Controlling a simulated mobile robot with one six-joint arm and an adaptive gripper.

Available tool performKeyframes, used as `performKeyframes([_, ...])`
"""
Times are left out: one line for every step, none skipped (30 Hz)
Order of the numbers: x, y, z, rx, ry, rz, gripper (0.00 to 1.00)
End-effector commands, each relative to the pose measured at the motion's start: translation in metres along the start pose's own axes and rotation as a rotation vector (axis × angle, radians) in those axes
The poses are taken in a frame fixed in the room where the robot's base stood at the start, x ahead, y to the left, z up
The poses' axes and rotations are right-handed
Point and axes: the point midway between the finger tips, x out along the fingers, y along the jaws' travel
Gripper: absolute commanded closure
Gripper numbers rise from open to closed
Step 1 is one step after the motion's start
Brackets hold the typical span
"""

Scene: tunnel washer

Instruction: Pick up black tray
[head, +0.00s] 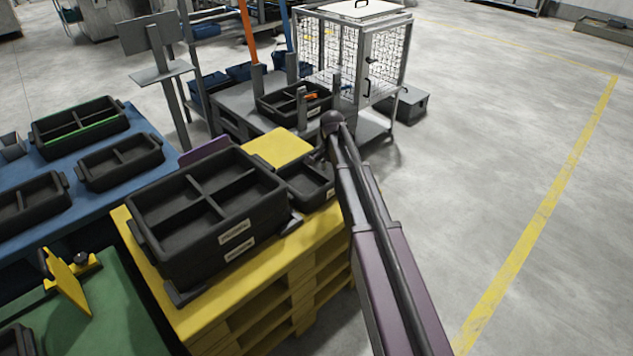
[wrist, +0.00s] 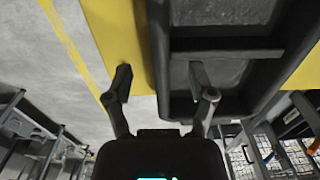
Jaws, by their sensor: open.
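A small black tray (head: 308,182) with a divider lies on the yellow pallet (head: 300,236), at its far right corner, partly hidden by my arm. Larger black trays with four compartments (head: 210,200) are stacked to its left on the pallet. In the wrist view a black tray (wrist: 225,48) fills the upper right. My gripper (wrist: 160,80) is open there, one finger over the yellow surface and one over the tray, with the tray's side wall between them. Whether the fingers touch the tray cannot be told. In the head view the fingers are hidden.
A yellow panel (head: 277,148) lies behind the small tray. More black trays (head: 120,162) sit on a blue table at left. A grey cart with another black tray (head: 290,103) and a wire cage (head: 350,55) stand behind. The floor at right is clear.

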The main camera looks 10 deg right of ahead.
Motion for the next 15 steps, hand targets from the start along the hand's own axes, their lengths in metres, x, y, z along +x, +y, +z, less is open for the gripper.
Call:
performKeyframes([0.008, 0.0, 0.0, 0.0, 0.0, 0.0, 0.29])
performKeyframes([0.01, 0.0, 0.0, 0.0, 0.0, 0.0, 0.29])
performKeyframes([0.013, 0.0, 0.0, 0.0, 0.0, 0.0, 0.29])
performKeyframes([0.015, 0.0, 0.0, 0.0, 0.0, 0.0, 0.29])
performKeyframes([0.016, 0.0, 0.0, 0.0, 0.0, 0.0, 0.29])
performKeyframes([0.018, 0.0, 0.0, 0.0, 0.0, 0.0, 0.29])
performKeyframes([0.019, 0.0, 0.0, 0.0, 0.0, 0.0, 0.29])
performKeyframes([0.02, 0.0, 0.0, 0.0, 0.0, 0.0, 0.29])
performKeyframes([0.021, 0.0, 0.0, 0.001, 0.0, 0.0, 0.29])
performKeyframes([0.021, 0.0, 0.0, 0.001, 0.0, 0.0, 0.29])
performKeyframes([0.021, 0.0, -0.001, 0.001, 0.0, 0.0, 0.29])
performKeyframes([0.022, 0.0, -0.001, 0.001, 0.0, 0.0, 0.29])
performKeyframes([0.022, 0.0, -0.001, 0.001, 0.0, 0.0, 0.29])
performKeyframes([0.021, 0.0, -0.001, 0.001, 0.0, 0.0, 0.29])
performKeyframes([0.021, 0.0, -0.001, 0.001, 0.0, 0.0, 0.29])
